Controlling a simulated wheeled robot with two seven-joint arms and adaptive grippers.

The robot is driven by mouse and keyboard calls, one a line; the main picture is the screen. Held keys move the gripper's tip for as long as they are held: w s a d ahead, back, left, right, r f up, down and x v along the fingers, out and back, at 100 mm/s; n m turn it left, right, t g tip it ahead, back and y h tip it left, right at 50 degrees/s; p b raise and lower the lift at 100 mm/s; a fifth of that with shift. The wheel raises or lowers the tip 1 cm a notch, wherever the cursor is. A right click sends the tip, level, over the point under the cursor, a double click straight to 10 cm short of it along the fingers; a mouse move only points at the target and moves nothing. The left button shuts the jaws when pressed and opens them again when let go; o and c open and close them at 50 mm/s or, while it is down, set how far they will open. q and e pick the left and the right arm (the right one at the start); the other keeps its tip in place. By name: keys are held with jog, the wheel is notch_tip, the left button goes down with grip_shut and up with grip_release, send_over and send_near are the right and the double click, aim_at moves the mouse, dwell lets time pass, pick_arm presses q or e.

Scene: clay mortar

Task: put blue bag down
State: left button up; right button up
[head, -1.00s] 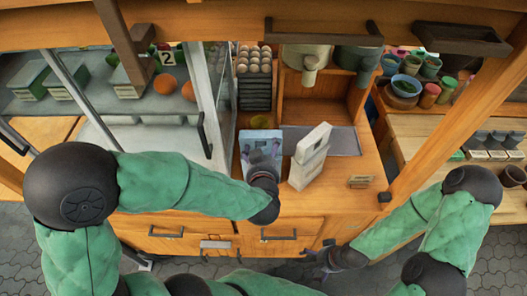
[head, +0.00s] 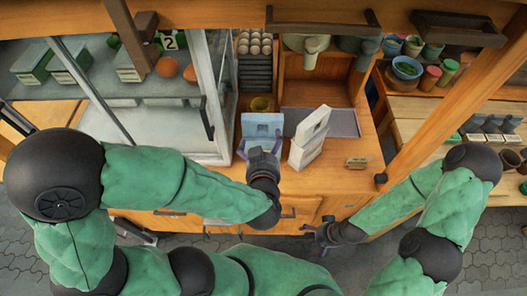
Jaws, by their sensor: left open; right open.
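The blue bag (head: 262,126) stands upright on the wooden counter, left of a white package, in the head view. My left gripper (head: 261,147) is open just in front of the bag, its fingers spread and pointing at it. The bag's lower part is partly hidden behind the gripper, so I cannot tell whether a finger touches it. My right gripper (head: 316,236) is open and empty, low in front of the drawers and away from the bag.
White packages (head: 309,138) stand close to the right of the blue bag. A grey tray (head: 343,122) lies at the back right. The front right of the wooden counter (head: 335,177) is mostly clear.

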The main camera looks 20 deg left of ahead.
pick_arm(q)
jog(key=shift+p+v, duration=0.95)
jog(key=shift+v, duration=1.7)
